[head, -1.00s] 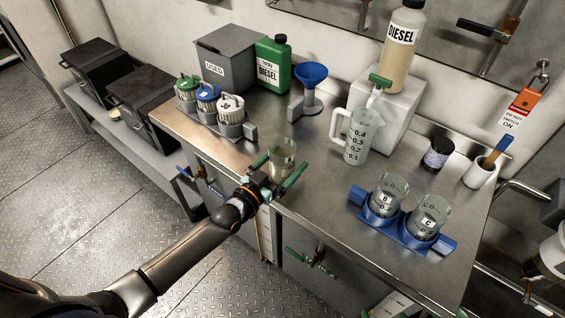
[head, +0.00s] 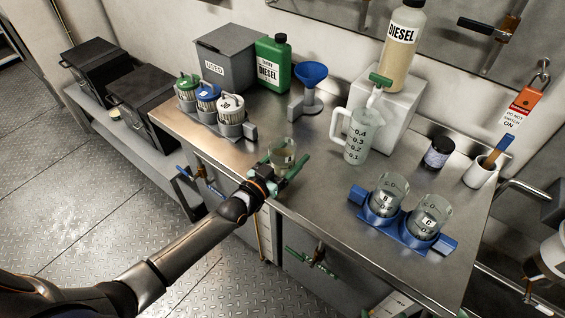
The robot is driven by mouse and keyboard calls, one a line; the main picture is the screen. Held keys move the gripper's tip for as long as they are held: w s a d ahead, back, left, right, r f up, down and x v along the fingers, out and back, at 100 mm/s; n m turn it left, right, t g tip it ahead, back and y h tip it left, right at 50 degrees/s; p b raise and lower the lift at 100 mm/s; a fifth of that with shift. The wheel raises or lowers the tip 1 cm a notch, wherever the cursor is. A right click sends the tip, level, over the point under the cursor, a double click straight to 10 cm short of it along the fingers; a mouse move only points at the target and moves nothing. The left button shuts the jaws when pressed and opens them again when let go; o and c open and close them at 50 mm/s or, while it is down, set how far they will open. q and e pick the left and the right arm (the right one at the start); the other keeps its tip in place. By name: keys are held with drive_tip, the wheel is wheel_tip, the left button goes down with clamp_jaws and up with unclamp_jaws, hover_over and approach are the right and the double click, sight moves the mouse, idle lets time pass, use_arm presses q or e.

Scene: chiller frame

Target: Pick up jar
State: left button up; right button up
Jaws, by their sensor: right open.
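A clear glass jar (head: 281,151) stands upright at the near edge of the steel bench, left of its middle. My right gripper (head: 284,164), with green fingers, is open at the jar's near side. One finger is on the jar's left and the other on its right. The gripper hides the jar's lower part, and I cannot tell whether the fingers touch the glass. Two similar jars, marked B (head: 387,196) and C (head: 429,217), stand in a blue holder (head: 446,243) to the right. My left gripper is not in view.
Behind the jar are a blue funnel (head: 311,77), a measuring jug (head: 357,138) and a rack of filters (head: 231,129). A dark small pot (head: 438,153) and a white cup (head: 480,172) stand at the right. The bench (head: 320,180) is clear between the jar and the blue holder.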

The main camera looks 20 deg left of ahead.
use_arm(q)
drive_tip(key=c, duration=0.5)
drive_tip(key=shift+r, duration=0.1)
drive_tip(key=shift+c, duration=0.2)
